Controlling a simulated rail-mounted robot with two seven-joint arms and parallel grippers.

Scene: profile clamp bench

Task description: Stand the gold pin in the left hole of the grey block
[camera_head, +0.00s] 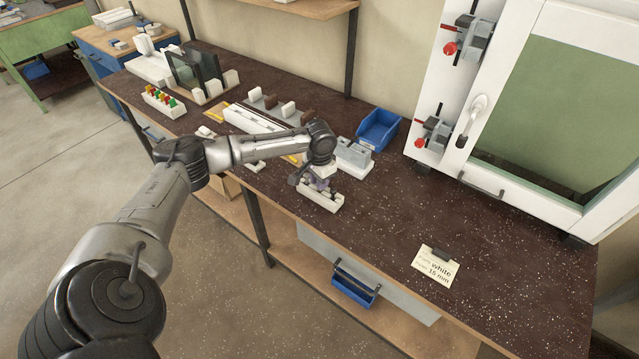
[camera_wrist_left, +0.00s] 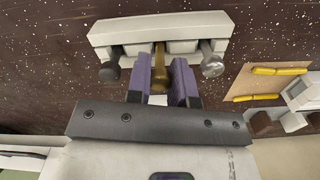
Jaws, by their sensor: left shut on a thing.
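The gold pin (camera_wrist_left: 158,62) is between the purple fingers of my left gripper (camera_wrist_left: 165,75), which is shut on it. Its far end is at the white rack (camera_wrist_left: 150,24); I cannot tell whether it is still seated there. A dark pin (camera_wrist_left: 110,69) and a silver pin (camera_wrist_left: 212,66) stand on either side of it in the rack. In the head view my left gripper (camera_head: 318,184) is low over the white rack (camera_head: 322,201) near the bench's front edge, and the gold pin is hidden. The grey block (camera_head: 351,149) stands just behind, on a pale base; its holes are too small to make out.
A blue bin (camera_head: 379,129) stands behind the grey block. A card (camera_head: 436,267) lies to the right on the dark bench, with clear surface around it. A white cabinet (camera_head: 500,130) stands at the back right. White fixtures (camera_head: 240,117) lie left, behind my arm.

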